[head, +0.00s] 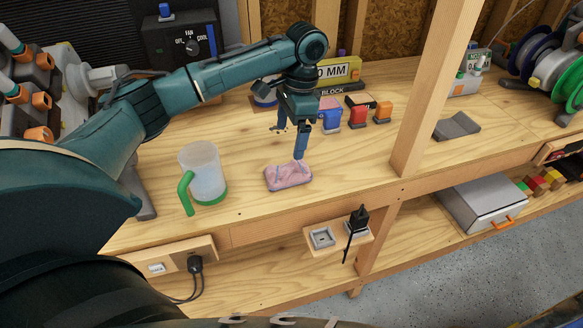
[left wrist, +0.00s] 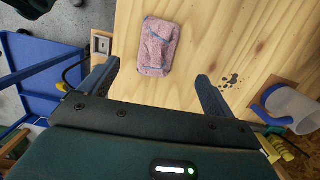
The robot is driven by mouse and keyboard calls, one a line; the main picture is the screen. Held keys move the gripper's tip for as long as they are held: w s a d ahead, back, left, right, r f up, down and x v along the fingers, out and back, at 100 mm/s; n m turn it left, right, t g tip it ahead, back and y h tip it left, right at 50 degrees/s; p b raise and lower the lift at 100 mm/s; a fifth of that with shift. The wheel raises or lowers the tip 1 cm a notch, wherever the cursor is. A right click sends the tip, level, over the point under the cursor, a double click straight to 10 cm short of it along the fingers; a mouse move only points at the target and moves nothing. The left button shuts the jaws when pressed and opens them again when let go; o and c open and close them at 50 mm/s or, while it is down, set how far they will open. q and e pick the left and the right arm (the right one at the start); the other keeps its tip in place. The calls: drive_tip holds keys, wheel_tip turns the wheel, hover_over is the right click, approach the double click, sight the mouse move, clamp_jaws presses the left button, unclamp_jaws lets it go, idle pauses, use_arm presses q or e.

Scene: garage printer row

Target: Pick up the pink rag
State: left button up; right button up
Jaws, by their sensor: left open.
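The pink rag (head: 288,177) lies folded on the wooden workbench, close to its front edge. In the left wrist view the pink rag (left wrist: 158,47) lies ahead of the fingers, at a spot between their lines. My left gripper (head: 288,142) is open and empty, pointing down above the bench just behind the rag. Its two fingers also show apart in the left wrist view (left wrist: 158,82). One finger comes near the rag's far side in the head view; I cannot tell whether it touches. My right gripper is not in view.
A clear jug with a green handle (head: 203,174) stands left of the rag. Blue, red and orange small items (head: 356,113) stand behind, to the right. A wooden post (head: 425,90) rises further right. Bare bench lies around the rag.

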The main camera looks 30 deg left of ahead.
use_arm(q)
hover_over(288, 165)
wheel_tip(288, 165, down, 4)
drive_tip(key=shift+w+a+f, duration=0.1)
drive_tip(key=shift+w+a, duration=0.05)
drive_tip(key=shift+s+f, duration=0.2)
drive_tip(key=shift+f, duration=2.7)
drive_tip(key=shift+c, duration=0.4)
drive_tip(key=c, duration=1)
